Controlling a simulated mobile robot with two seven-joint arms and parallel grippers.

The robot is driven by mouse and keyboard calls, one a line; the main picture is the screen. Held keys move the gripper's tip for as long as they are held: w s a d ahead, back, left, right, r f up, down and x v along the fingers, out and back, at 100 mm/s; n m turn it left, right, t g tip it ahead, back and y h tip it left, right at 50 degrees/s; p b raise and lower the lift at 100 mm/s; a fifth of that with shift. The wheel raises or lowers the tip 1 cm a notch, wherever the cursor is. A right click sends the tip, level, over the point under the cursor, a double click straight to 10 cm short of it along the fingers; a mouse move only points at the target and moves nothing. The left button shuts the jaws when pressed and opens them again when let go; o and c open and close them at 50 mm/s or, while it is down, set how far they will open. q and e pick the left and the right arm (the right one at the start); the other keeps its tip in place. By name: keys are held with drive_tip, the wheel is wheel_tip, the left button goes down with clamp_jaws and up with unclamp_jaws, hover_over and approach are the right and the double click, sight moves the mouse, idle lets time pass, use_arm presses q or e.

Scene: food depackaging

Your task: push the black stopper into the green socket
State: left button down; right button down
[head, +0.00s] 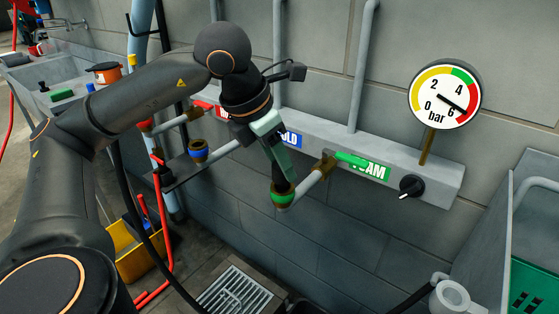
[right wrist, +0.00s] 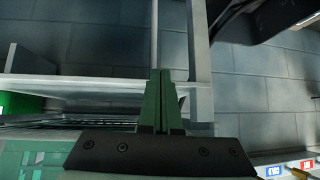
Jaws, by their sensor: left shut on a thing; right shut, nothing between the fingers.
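The green socket (head: 283,198) is a green-ringed, upward-facing end of the pipe that comes out from the panel's FOAM outlet. My left gripper (head: 279,172) comes down from above, directly over it. It is shut on the dark stopper (head: 284,187), of which only a little shows between the fingertips and the socket. The stopper's lower end is at the socket's mouth; I cannot tell how deep it sits. My right gripper (right wrist: 160,76) is shut and empty in the right wrist view, away from the socket.
A blue-ringed socket (head: 198,152) stands left of the green one. The grey wall panel (head: 440,185) carries a black knob (head: 411,186), with a pressure gauge (head: 444,95) above. A floor grate (head: 238,292) and yellow bucket (head: 140,258) are below. A green crate (head: 535,288) stands at right.

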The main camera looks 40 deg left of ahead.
use_arm(q)
drive_tip(key=shift+f, duration=0.15)
use_arm(e)
drive_tip(key=shift+f, duration=0.15)
use_arm(q)
drive_tip(key=shift+f+b, duration=0.55)
drive_tip(key=shift+b, duration=0.2)
use_arm(e)
drive_tip(key=shift+f, duration=0.6)
use_arm(q)
drive_tip(key=shift+f, duration=0.25)
use_arm(e)
drive_tip(key=shift+f, duration=0.2)
use_arm(q)
drive_tip(key=shift+c, duration=1.7)
unclamp_jaws()
drive_tip(key=shift+s+r, duration=0.1)
drive_tip(key=shift+r, duration=0.5)
drive_tip(key=p+v, duration=0.2)
drive_tip(key=v, duration=0.9)
drive_tip(key=shift+s+r+p, duration=0.2)
drive_tip(key=shift+s+p, duration=0.05)
drive_tip(key=shift+p, duration=0.05)
use_arm(e)
drive_tip(key=r, duration=0.2)
drive_tip(key=a+r, duration=0.1)
drive_tip(key=r, duration=0.1)
drive_tip(key=shift+w, duration=0.3)
